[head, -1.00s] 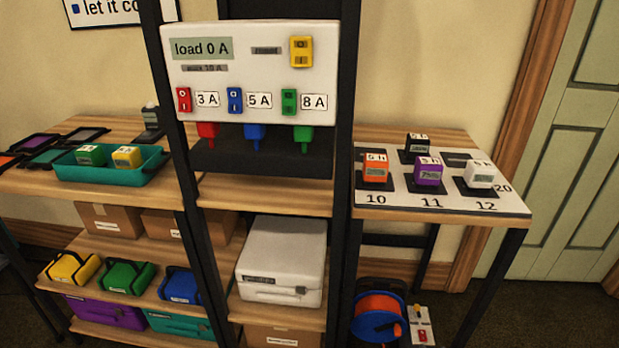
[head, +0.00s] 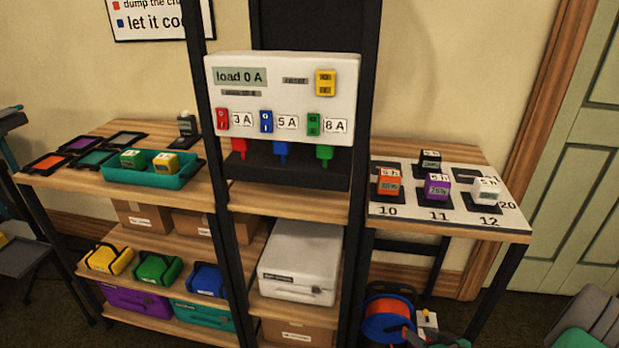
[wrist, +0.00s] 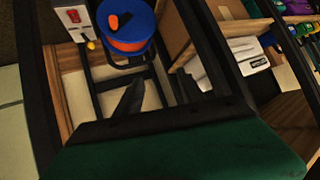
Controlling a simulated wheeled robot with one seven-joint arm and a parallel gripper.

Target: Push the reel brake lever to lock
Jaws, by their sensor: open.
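The reel (head: 388,325), blue with an orange drum, stands on the floor below the right table, low in the head view. It also shows at the top of the wrist view (wrist: 128,42), with an orange-red handle on its blue face. Beside it is a white box (wrist: 72,30) with a red switch and a yellow-tipped lever (wrist: 90,45); the lever's setting is unclear. My gripper (head: 424,338) shows as a dark shape at the bottom edge of the head view, overlapping the reel and box in the picture. It is open and empty, apart from the lever.
The right table (head: 455,233) stands over the reel, its dark leg (head: 497,285) to the right. A rack upright (head: 362,250) and a shelf with a white case (head: 300,262) are to the left.

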